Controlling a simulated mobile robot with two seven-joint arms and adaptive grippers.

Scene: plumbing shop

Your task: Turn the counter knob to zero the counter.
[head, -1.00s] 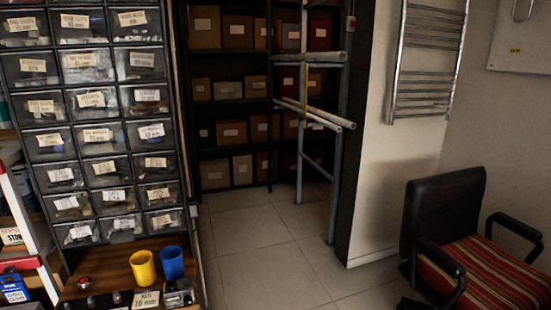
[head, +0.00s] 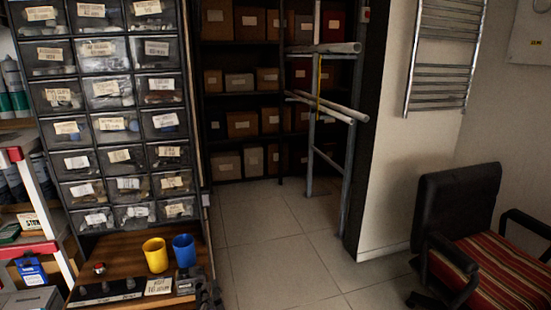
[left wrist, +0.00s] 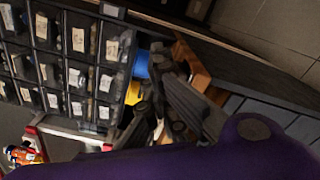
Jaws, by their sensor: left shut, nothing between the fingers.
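A small dark grey device with a pale face (head: 186,286), which looks like the counter, sits at the right front of the wooden bench in the head view. Its knob is too small and dark to make out. My left gripper (head: 208,292) shows as a dark shape at the bench's right edge, close beside the device. In the left wrist view its dark fingers (left wrist: 168,108) are shut and empty, near the blue cup (left wrist: 140,65) and yellow cup (left wrist: 132,92). I cannot tell whether they touch the device. My right gripper is in neither view.
The wooden bench (head: 125,262) carries a yellow cup (head: 155,254), a blue cup (head: 184,250), a red button (head: 99,268) and a label card (head: 159,287). A drawer cabinet (head: 107,129) rises behind. Clear floor (head: 270,255) lies right, before a chair (head: 460,215).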

